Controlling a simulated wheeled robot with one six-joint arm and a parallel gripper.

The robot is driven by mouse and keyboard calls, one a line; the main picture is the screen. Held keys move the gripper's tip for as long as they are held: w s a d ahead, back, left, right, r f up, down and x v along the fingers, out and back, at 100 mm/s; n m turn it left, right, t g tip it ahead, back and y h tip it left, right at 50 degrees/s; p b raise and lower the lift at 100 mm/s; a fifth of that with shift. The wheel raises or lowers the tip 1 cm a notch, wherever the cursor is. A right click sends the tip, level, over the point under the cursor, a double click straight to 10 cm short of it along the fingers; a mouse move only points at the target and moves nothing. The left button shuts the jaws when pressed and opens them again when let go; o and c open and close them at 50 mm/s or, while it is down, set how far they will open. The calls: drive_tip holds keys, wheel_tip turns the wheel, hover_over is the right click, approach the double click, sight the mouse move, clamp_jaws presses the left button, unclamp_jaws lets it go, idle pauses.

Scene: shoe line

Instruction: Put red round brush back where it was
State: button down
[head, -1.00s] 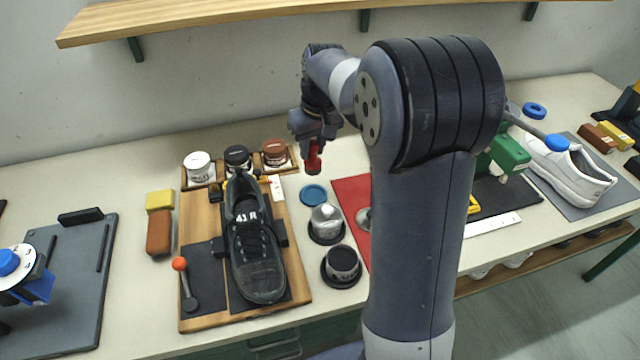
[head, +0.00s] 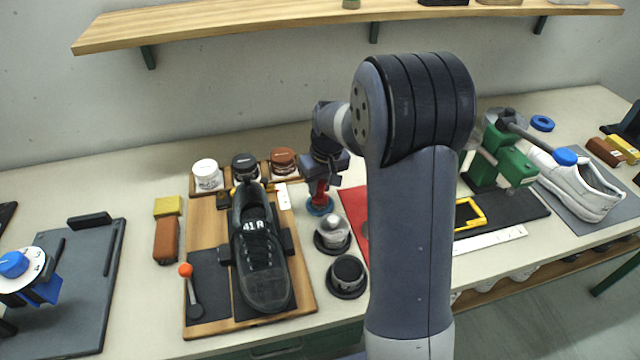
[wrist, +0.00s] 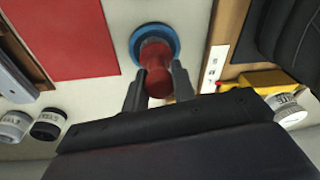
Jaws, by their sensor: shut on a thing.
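My gripper (head: 319,192) is shut on the red round brush (head: 319,188), which is upright. The brush also shows between the two fingers in the wrist view (wrist: 156,68). A blue round disc (head: 320,206) lies on the bench directly under the brush. In the wrist view the blue disc (wrist: 142,32) shows as a ring around the brush's far end. I cannot tell whether the brush touches the disc.
A dome-topped metal piece (head: 333,231) and a dark round pot (head: 347,275) stand in front of the disc. To the left is a wooden board (head: 207,222) with a black shoe (head: 259,250). A red mat (head: 354,208) lies to the right.

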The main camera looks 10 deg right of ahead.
sight(326, 200)
drive_tip(key=c, duration=1.2)
unclamp_jaws()
drive_tip(key=shift+o, duration=0.2)
wheel_tip(326, 200, up, 12)
drive_tip(key=s+d, duration=0.1)
drive_tip(key=shift+s, duration=0.25)
